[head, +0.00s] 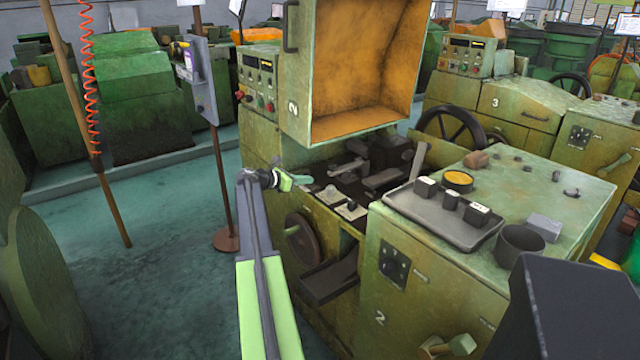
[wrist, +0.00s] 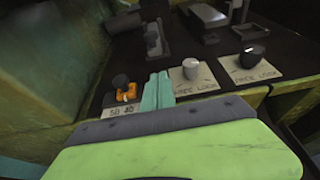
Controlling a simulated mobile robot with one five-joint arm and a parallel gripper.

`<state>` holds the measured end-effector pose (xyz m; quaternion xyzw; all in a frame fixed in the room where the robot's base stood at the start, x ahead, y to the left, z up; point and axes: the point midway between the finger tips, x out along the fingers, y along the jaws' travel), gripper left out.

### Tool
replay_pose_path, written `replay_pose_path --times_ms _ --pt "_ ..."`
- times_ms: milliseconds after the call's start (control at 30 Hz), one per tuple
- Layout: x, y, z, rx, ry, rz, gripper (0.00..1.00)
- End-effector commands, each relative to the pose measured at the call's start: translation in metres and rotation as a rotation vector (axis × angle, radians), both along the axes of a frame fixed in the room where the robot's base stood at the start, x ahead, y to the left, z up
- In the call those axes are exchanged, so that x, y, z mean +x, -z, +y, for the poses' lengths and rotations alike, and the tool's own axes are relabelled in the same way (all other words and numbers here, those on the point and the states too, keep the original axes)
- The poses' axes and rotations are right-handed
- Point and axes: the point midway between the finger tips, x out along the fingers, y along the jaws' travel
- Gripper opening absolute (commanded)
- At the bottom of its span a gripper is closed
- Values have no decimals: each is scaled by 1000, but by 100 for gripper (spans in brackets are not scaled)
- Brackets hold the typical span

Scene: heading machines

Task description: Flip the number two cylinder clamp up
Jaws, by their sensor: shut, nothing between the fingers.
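In the wrist view, two plates lettered FREE LOCK lie on the dark bed. The left plate (wrist: 196,86) carries a pale grey knob (wrist: 190,68). The right plate (wrist: 268,68) carries a black knob (wrist: 252,54). Both plates also show in the head view on machine two. I cannot tell which fitting is the number two cylinder clamp. My gripper (wrist: 158,90) has its teal fingers together and empty, just left of the pale knob and apparently apart from it. In the head view, my gripper (head: 297,182) is at the left edge of the bed.
The hood (head: 365,60) marked 2 stands open above the bed. A small plate with orange pieces (wrist: 126,94) lies left of my fingers. A tray (head: 445,222) with dark blocks sits on the right cabinet (head: 440,275). A handwheel (head: 302,242) is below the bed.

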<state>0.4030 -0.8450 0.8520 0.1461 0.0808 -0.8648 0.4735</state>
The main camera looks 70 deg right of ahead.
Motion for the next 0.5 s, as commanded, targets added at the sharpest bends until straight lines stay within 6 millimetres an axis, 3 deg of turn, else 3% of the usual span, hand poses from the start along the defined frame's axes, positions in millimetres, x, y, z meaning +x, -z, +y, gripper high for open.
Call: replay_pose_path --times_ms 500 --pt "-44 31 -70 1 2 -1 0"
